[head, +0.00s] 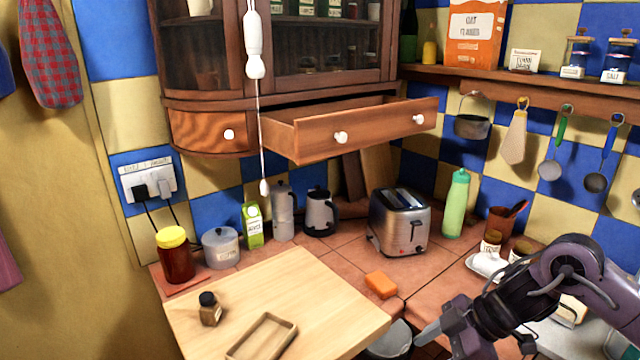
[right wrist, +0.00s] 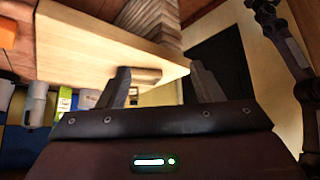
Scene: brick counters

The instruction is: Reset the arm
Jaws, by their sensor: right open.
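My right arm (head: 560,280) comes in from the right edge of the head view, bent and reaching down over the right counter. Its gripper (head: 432,333) is low in the picture, in front of the counter's front edge and right of the wooden board. In the right wrist view its two dark fingers (right wrist: 163,82) stand wide apart with nothing held between them. The pale wooden board (right wrist: 85,48) shows beyond the fingers. My left gripper is not in the head view. A dark jointed arm part of mine shows at the right edge of the right wrist view.
The wooden board (head: 328,298) holds a small brown jar (head: 210,312) and a shallow wooden tray (head: 262,338). An orange sponge (head: 381,284) and a toaster (head: 399,222) are on the tiled counter. A wooden drawer (head: 365,131) stands pulled out above. Bottles and pots line the back.

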